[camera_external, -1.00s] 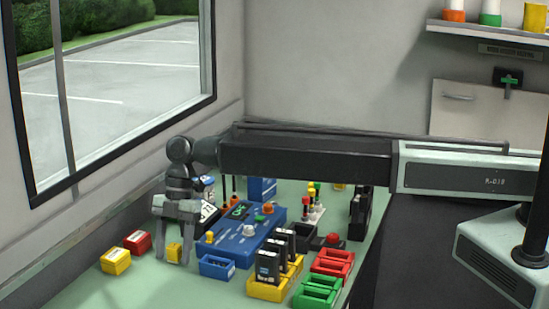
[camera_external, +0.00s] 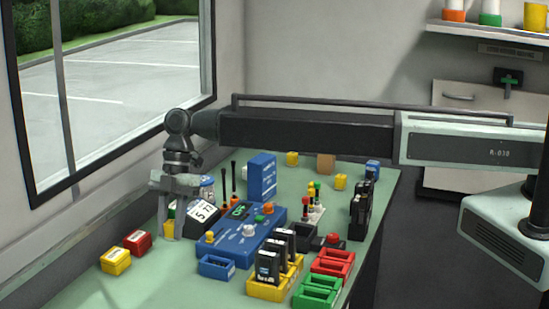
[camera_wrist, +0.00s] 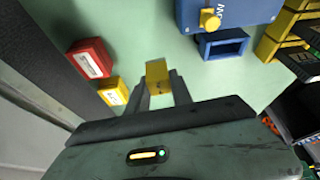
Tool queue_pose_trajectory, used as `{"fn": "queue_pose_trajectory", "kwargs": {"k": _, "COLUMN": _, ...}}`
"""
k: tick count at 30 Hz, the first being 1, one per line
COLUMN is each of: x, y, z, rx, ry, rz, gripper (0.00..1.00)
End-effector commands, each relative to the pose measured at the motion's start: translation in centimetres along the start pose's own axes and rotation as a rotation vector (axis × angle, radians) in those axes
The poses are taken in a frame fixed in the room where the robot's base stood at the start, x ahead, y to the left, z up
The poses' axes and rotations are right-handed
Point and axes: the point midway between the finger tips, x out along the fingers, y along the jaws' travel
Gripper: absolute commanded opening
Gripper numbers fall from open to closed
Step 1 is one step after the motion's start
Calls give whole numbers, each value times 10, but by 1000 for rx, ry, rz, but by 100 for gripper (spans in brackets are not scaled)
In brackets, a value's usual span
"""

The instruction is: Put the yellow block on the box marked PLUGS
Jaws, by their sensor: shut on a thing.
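My gripper (camera_external: 170,232) is shut on the yellow block (camera_wrist: 157,70), which shows between its fingertips (camera_wrist: 162,92) in the wrist view. In the external view the block (camera_external: 169,226) is partly hidden by the fingers and appears held above the table. I cannot read which is marked PLUGS.
A blue console (camera_external: 240,240) with knobs stands right of my gripper, with a tilted number display (camera_external: 201,216) behind. A yellow rack (camera_external: 272,290) with black units and red (camera_external: 332,264) and green (camera_external: 318,291) trays lie further right. The table (camera_external: 180,285) is clear in front.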

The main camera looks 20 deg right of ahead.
Motion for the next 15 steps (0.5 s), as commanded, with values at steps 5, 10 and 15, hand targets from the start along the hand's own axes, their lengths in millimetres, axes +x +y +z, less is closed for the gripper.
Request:
{"fn": "queue_pose_trajectory", "kwargs": {"k": 5, "x": -35, "y": 0, "z": -14, "rx": 0, "ry": 0, "rz": 0, "gripper": 0}}
{"fn": "queue_pose_trajectory", "kwargs": {"k": 10, "x": -34, "y": 0, "z": -14, "rx": 0, "ry": 0, "rz": 0, "gripper": 0}}
{"fn": "queue_pose_trajectory", "kwargs": {"k": 15, "x": -33, "y": 0, "z": -13, "rx": 1, "ry": 0, "rz": 0, "gripper": 0}}
